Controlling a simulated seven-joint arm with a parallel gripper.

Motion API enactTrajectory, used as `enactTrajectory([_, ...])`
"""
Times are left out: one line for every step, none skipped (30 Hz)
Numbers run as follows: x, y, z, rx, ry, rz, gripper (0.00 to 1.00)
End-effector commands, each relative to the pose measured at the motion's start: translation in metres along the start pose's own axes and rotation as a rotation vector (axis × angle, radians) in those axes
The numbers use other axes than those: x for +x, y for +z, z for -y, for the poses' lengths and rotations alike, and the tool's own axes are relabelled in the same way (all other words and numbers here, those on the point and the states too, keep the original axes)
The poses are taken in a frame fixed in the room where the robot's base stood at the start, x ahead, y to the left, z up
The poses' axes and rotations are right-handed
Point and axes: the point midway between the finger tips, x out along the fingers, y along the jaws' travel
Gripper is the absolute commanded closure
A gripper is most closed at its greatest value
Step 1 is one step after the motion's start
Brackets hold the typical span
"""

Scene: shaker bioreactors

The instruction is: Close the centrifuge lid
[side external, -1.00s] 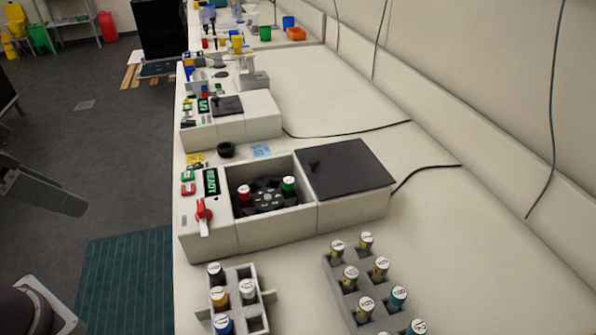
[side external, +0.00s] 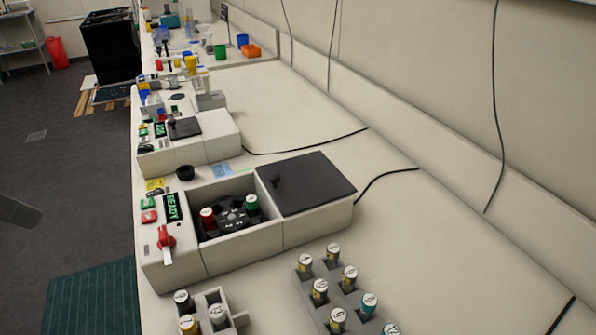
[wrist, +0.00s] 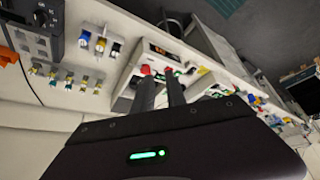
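The centrifuge (side external: 235,258) is a white box on the bench with a green READY display and a red lever on its left end. Its dark lid (side external: 318,184), with a small black knob, is slid to the right of the open chamber. The rotor (side external: 232,217) is exposed, with a red-capped tube (side external: 208,218) and a green-capped tube (side external: 252,205) in it. My gripper (wrist: 161,76) shows in the wrist view with its two dark fingers apart and nothing visible between them.
A rack of capped tubes (side external: 318,308) and a smaller rack (side external: 237,320) stand in front of the centrifuge. A second white device (side external: 195,150) with a dark lid is behind. A black ring (side external: 185,172) lies between them. Bench right of the lid is clear except for cables.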

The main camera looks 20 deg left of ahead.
Motion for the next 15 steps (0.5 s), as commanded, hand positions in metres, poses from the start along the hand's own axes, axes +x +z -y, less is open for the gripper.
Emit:
enactTrajectory([-0.003, -0.03, -0.005, 0.016, 0.013, 0.012, 0.95])
enactTrajectory([-0.004, -0.052, -0.009, 0.027, 0.022, 0.02, 1.0])
enactTrajectory([-0.002, -0.083, -0.015, 0.044, 0.034, 0.032, 1.0])
enactTrajectory([0.002, -0.108, -0.022, 0.057, 0.043, 0.039, 1.0])
enactTrajectory([0.007, -0.131, -0.029, 0.07, 0.051, 0.048, 1.0])
enactTrajectory([0.018, -0.162, -0.04, 0.089, 0.061, 0.059, 1.0])
enactTrajectory([0.028, -0.184, -0.05, 0.104, 0.069, 0.067, 1.0])
enactTrajectory([0.04, -0.204, -0.061, 0.12, 0.075, 0.076, 1.0])
enactTrajectory([0.059, -0.229, -0.077, 0.142, 0.083, 0.087, 1.0])
enactTrajectory([0.074, -0.245, -0.089, 0.158, 0.089, 0.094, 1.0])
enactTrajectory([0.089, -0.259, -0.102, 0.174, 0.094, 0.101, 1.0])
enactTrajectory([0.11, -0.273, -0.118, 0.194, 0.099, 0.109, 1.0])
enactTrajectory([0.124, -0.281, -0.129, 0.208, 0.102, 0.114, 1.0])
enactTrajectory([0.138, -0.287, -0.14, 0.222, 0.105, 0.118, 1.0])
enactTrajectory([0.154, -0.293, -0.152, 0.237, 0.107, 0.124, 1.0])
